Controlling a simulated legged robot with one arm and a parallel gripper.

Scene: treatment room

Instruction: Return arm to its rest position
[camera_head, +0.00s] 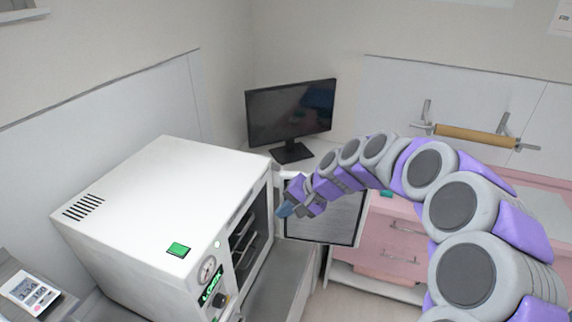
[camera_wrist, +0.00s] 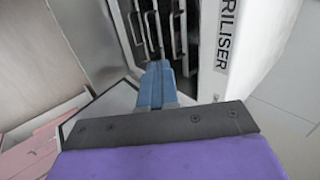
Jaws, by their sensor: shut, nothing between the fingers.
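My arm curves in from the right in the head view. My gripper (camera_head: 284,210) is at its far end, in front of the open door of the white steriliser (camera_head: 165,205). In the wrist view my gripper (camera_wrist: 157,68) shows as blue fingers closed together with nothing between them. The fingers point toward the steriliser's open chamber, where metal racks (camera_wrist: 160,30) show. I cannot tell whether the fingertips touch the steriliser or its door.
The steriliser door (camera_head: 325,215) stands open, partly behind my gripper. A black monitor (camera_head: 290,112) stands behind it. Pink drawers (camera_head: 395,240) are at right, below a wall-mounted paper roll (camera_head: 475,137). A small display device (camera_head: 30,292) sits at lower left.

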